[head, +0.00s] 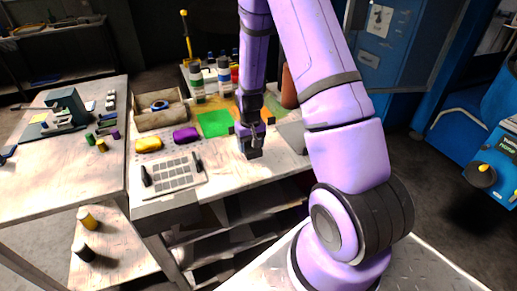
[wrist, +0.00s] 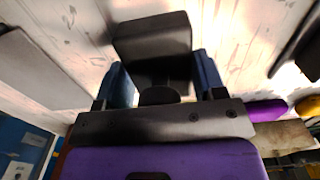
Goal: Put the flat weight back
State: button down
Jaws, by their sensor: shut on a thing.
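My gripper (head: 251,140) is over the right part of the workbench, pointing down. It is shut on a dark block (head: 254,154), which looks like the flat weight. In the wrist view the dark block (wrist: 152,38) sits at the tips of the two blue fingers of my gripper (wrist: 163,82), with a rounded black knob between them. The block is close to the pale bench top; I cannot tell whether it touches it.
A pale tray with grey squares (head: 173,177) lies at the bench front left. Yellow (head: 148,145) and purple (head: 185,135) bundles, a green sheet (head: 214,123), a wooden box (head: 161,118) and bottles (head: 197,82) stand behind. A grey slab (head: 291,137) is to the right.

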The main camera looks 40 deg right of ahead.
aim_at(248, 143)
jog(key=shift+w, duration=0.65)
jog(key=shift+f, duration=1.75)
jog(key=shift+c, duration=1)
grip_release()
jog(key=shift+f, duration=0.15)
